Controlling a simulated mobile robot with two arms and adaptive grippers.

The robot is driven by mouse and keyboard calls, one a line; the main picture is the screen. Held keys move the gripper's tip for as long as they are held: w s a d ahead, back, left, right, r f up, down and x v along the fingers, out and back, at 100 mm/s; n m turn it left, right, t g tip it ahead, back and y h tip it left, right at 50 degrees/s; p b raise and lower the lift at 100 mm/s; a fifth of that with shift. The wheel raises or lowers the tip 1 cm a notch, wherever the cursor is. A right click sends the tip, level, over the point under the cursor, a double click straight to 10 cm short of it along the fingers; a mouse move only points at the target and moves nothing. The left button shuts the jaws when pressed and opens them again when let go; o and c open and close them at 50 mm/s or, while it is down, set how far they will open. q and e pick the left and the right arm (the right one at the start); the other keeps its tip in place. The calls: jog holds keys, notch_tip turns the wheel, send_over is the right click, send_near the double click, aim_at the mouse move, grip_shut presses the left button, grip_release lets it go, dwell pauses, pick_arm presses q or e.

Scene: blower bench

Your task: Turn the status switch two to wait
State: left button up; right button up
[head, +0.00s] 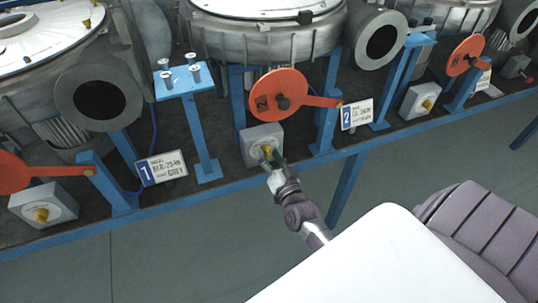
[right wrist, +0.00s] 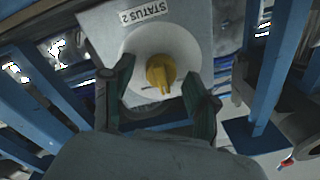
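The status switch two is a grey box (head: 258,137) below the red disc of the middle blower. In the right wrist view its yellow knob (right wrist: 161,73) sits on a round white dial (right wrist: 160,42), under the label STATUS 2 (right wrist: 144,11). My right gripper (head: 273,158) is at the front of this box. In the right wrist view its two dark fingers (right wrist: 160,84) are open, one on each side of the knob, with visible gaps to it. The dial's lower part is partly hidden, and I cannot read its position words. My left gripper is not in view.
Similar switch boxes stand at the left (head: 43,203) and right (head: 420,99). A red lever disc (head: 279,95) is just above the middle box. A blue post (head: 326,130) and the number 2 plate (head: 356,115) are to its right. The floor in front is clear.

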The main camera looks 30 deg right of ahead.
jog(key=v, duration=1.2)
dwell(0.3)
jog(key=s+a+f+n+g+y, duration=0.1)
jog(key=s+a+f+n+g, duration=0.15)
jog(key=f, duration=0.65)
jog(key=s+a+f+n+g+y, duration=0.1)
jog(key=s+a+f+g+y, duration=0.15)
jog(key=f, duration=0.55)
jog(key=s+a+f+n+g, duration=0.2)
jog(key=s+f+g, duration=0.1)
jog(key=f, duration=0.6)
jog(key=s+f+n+g, duration=0.2)
jog(key=s+f+g, duration=0.2)
jog(key=s+f, duration=0.4)
jog(key=s+f+n+g, duration=0.3)
jog(key=s+f, duration=0.6)
jog(key=s, duration=0.7)
jog(key=shift+g, duration=1.1)
jog(key=shift+s+d+f+n, duration=0.1)
jog(key=shift+n, duration=0.15)
